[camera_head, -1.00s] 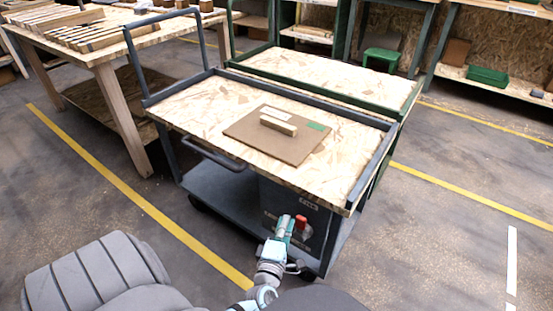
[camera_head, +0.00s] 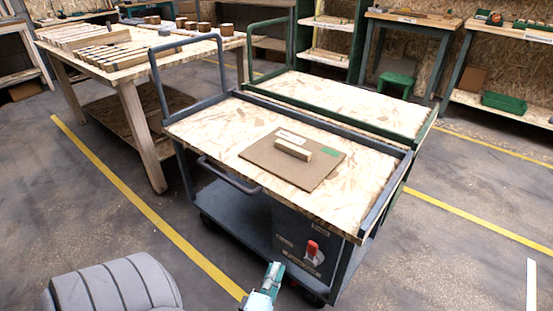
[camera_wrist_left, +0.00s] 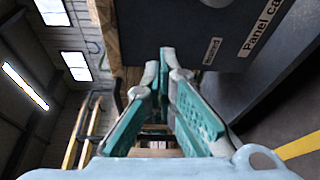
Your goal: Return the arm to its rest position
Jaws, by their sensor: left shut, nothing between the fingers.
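My left gripper (camera_head: 272,273) shows at the bottom of the head view, low in front of the trolley and apart from it. In the left wrist view my left gripper (camera_wrist_left: 165,62) has its two teal fingers meeting at the tips, with nothing between them. The grey trolley (camera_head: 225,110) stands ahead with a wood-chip top. A dark panel box (camera_head: 290,240) with a red switch (camera_head: 312,247) is fixed under its right end. In the left wrist view the panel box (camera_wrist_left: 190,15) shows labels. My right gripper is not in view.
A brown board (camera_head: 265,160) with a wooden block (camera_head: 293,149) lies on the trolley top. A green-framed trolley (camera_head: 350,98) stands behind. A wooden table (camera_head: 130,75) with slats is at the left. Floor is free at the left front and right.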

